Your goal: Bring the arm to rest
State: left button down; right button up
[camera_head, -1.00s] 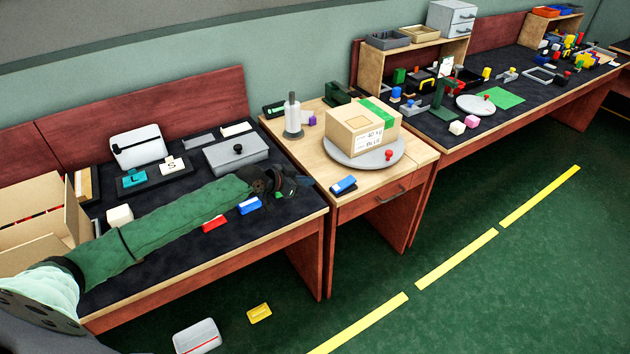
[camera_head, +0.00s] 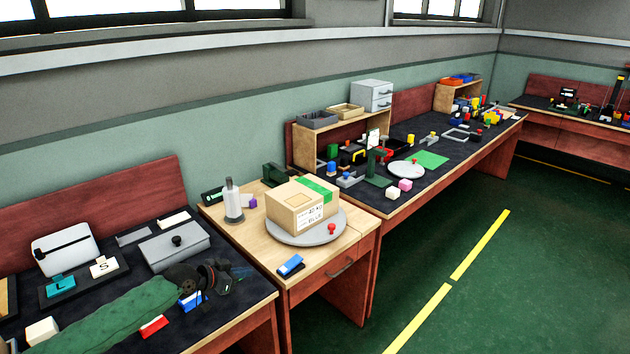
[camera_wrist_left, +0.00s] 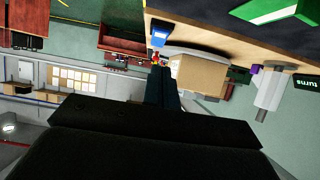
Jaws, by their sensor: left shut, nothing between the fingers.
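My left arm in its green sleeve comes in from the lower left in the head view. My left gripper (camera_head: 238,272) is over the right part of the near dark-topped bench, in front of the grey lidded box (camera_head: 174,246). It is shut and empty. In the left wrist view its dark fingers (camera_wrist_left: 162,88) lie together, with the taped carton (camera_wrist_left: 196,76) beyond them. My right gripper is in neither view.
The carton (camera_head: 300,206) sits on a grey turntable (camera_head: 276,236) on the wooden middle table. A blue stapler-like item (camera_head: 290,265) lies near its front edge. Blue and red blocks (camera_head: 154,327) lie beside my forearm. Green floor is open at right.

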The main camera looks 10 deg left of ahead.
pick_arm(q)
jog(key=s+d+f+n+g+y, duration=0.1)
jog(key=s+d+f+g, duration=0.1)
jog(key=s+d+f, duration=0.6)
jog(key=s+d+f+g+y, duration=0.1)
jog(key=s+d+f+g, duration=0.1)
jog(key=s+d+f, duration=0.6)
jog(key=s+f+n+g+y, duration=0.1)
jog(key=s+f, duration=0.2)
jog(key=s, duration=0.6)
jog(key=s+f+n+g+y, duration=0.2)
jog(key=s+f, duration=0.2)
jog(key=s, duration=0.5)
jog(key=s+f+n+g+y, duration=0.1)
jog(key=s+f, duration=0.2)
jog(key=s, duration=0.6)
jog(key=shift+d+f+g+y, duration=0.4)
jog(key=shift+d, duration=0.05)
